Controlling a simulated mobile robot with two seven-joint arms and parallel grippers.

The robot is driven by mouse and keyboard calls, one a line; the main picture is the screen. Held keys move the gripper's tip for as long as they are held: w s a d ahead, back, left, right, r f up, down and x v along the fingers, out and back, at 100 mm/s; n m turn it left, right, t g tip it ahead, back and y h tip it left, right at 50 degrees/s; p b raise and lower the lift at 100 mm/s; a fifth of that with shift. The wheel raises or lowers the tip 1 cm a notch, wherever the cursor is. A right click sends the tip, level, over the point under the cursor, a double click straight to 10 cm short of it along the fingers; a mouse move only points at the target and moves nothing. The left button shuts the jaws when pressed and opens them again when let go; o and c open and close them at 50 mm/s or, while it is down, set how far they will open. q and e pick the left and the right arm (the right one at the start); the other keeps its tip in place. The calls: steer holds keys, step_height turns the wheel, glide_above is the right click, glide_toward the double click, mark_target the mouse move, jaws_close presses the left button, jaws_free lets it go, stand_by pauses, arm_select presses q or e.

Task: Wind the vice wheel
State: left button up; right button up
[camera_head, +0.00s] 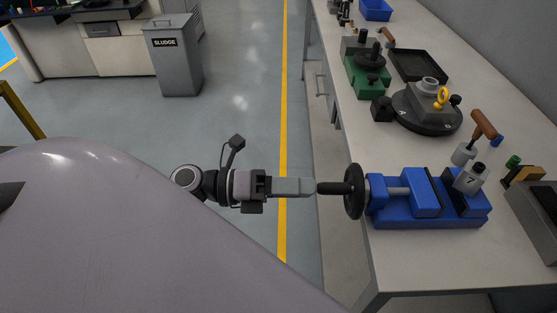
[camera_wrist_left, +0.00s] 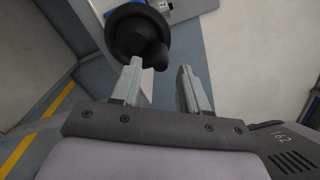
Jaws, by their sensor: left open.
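The blue vice (camera_head: 425,212) stands on the bench near its front end. Its black wheel (camera_head: 354,203) faces left, with a dark handle (camera_head: 333,188) sticking out toward me. My left gripper (camera_head: 312,187) points right, level with the handle, its tips at or very near the handle's end. In the left wrist view the fingers (camera_wrist_left: 157,68) are apart and empty; the wheel (camera_wrist_left: 130,35) shows just beyond them. The handle (camera_wrist_left: 157,56) appears between and just past the tips; I cannot tell whether they touch it. My right gripper is not in view.
A grey block marked 7 (camera_head: 471,179) sits on the vice's right part. A round black fixture (camera_head: 427,112), a green device (camera_head: 368,74) and a black tray (camera_head: 419,66) stand farther back. A grey box (camera_head: 536,214) is at right. Open floor lies left of the bench.

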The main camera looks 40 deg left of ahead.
mark_target(356, 191)
arm_select(q)
steer(key=shift+x, duration=1.4)
steer(key=shift+w+d+p, duration=0.15)
steer(key=shift+d+p, duration=0.1)
steer(key=shift+p, duration=0.1)
jaws_close()
steer(key=shift+r, duration=0.1)
